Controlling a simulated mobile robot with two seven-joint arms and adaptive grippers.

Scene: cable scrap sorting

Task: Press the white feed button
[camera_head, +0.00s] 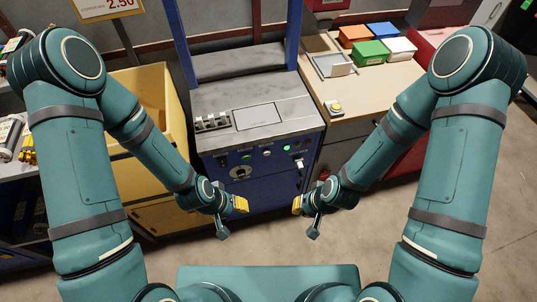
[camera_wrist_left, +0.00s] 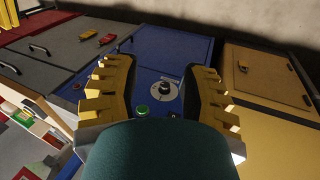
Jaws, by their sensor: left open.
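The white feed button (camera_head: 267,153) looks like a small pale round button on the blue machine's (camera_head: 226,143) sloping front panel, between a green button (camera_head: 247,157) and a green light (camera_head: 287,148). My left gripper (camera_head: 241,204) is in front of the machine, below the panel and apart from the button. In the left wrist view its yellow fingers (camera_wrist_left: 160,68) are spread and empty, with the black dial (camera_wrist_left: 165,89) and green button (camera_wrist_left: 142,110) showing between them. I cannot make out the white button there. My right gripper (camera_head: 297,205) hangs in front of the machine's right side; its opening is unclear.
The black dial (camera_head: 240,172) and a switch (camera_head: 299,163) share the panel. A yellow bin (camera_head: 172,105) stands left. A workbench (camera_head: 365,85) at the right holds a yellow-based button (camera_head: 335,107) and coloured boxes (camera_head: 370,52). Open floor lies in front.

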